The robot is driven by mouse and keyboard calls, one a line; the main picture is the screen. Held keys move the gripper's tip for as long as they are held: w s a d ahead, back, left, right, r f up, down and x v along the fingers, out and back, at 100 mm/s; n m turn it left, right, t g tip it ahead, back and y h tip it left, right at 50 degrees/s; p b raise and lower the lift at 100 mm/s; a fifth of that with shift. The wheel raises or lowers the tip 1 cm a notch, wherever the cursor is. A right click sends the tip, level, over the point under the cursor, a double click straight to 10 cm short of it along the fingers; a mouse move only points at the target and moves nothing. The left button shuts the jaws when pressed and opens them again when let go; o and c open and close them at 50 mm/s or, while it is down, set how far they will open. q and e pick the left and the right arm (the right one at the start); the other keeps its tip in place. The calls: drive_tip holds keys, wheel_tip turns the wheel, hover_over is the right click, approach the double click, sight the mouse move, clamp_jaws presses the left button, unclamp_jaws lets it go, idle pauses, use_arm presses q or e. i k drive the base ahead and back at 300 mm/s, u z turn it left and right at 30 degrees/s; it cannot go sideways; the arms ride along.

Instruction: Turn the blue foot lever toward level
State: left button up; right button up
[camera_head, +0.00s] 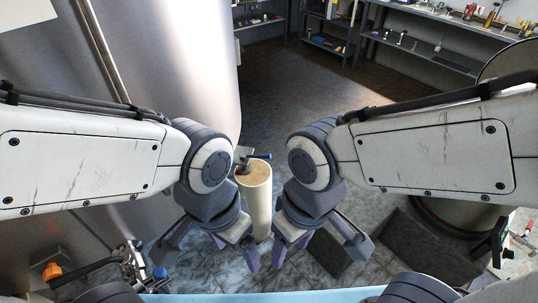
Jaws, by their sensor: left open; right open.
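My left gripper (236,250) is open and empty, left of the post's lower part. My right gripper (291,249) is open and empty, right of the post. Both point downward and appear nearer to me than the lever; neither visibly touches it.
A large shiny steel tank (175,60) fills the left. A valve fitting with an orange knob (52,271) and a blue cap (160,272) sits at lower left. A dark round-based object (450,225) stands at right. Shelves (430,50) line the back; the floor (300,90) between is clear.

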sight(261, 156)
drive_tip(key=z, duration=0.2)
drive_tip(key=i, duration=1)
drive_tip(key=u, duration=0.65)
